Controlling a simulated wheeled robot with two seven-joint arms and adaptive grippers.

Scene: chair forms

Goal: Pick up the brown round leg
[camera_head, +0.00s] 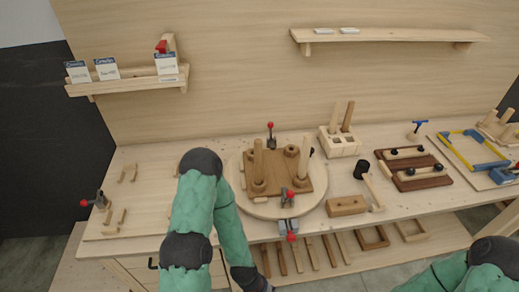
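Two more brown round legs stand in a light wooden block with holes (343,146) behind and to the right: one leg (334,116) and a darker one (348,115). Which one the task means I cannot tell.
Red-handled clamps (288,197) sit at the turntable's edge. A mallet (370,182), a wooden block (347,206) and a dark tool tray (413,171) lie to the right. A shelf with cards (127,82) hangs at left. The bench's left part is mostly clear.

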